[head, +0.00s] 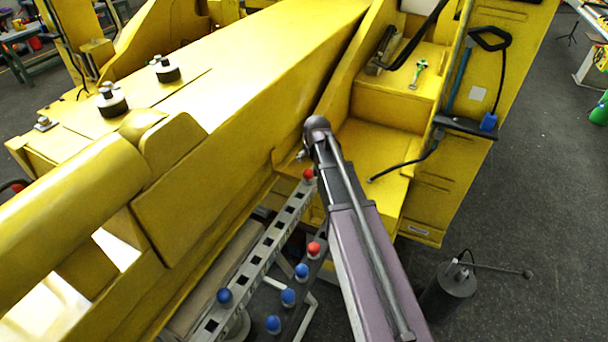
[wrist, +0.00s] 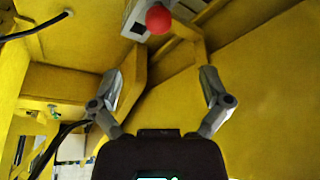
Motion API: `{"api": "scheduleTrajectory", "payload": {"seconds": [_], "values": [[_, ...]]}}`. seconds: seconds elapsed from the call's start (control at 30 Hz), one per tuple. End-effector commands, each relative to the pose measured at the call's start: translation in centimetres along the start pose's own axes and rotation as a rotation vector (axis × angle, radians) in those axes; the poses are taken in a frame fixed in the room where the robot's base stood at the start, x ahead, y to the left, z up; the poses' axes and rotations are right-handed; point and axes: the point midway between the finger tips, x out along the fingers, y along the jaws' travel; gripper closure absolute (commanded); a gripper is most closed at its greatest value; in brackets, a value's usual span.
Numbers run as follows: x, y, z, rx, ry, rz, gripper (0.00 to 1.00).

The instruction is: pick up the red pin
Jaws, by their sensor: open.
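Two red pins show in the head view. One red pin (head: 308,174) stands at the far end of a grey perforated rail (head: 268,243), and another red pin (head: 314,249) stands on a second, darker rail to its lower right. In the wrist view a red pin (wrist: 158,19) with a round head shows at the top, at the end of a pale rail. My gripper (wrist: 160,78) is open, with its two fingers spread wide and nothing between them. The pin is beyond the fingertips, roughly centred between them.
Several blue pins (head: 288,297) stand on and beside the rails. Large yellow boom structures (head: 230,80) rise on the left and behind. A yellow stepped part (head: 375,155) is close on the right of the rails. A dark cylinder (head: 448,290) stands on the floor at right.

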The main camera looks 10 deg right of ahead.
Motion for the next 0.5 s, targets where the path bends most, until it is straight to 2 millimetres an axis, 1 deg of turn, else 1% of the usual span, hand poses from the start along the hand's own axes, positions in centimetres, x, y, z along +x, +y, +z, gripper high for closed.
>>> {"api": "scheduleTrajectory", "payload": {"seconds": [0.5], "values": [[0.26,-0.49,0.03,-0.006,0.000,-0.002,0.03]]}}
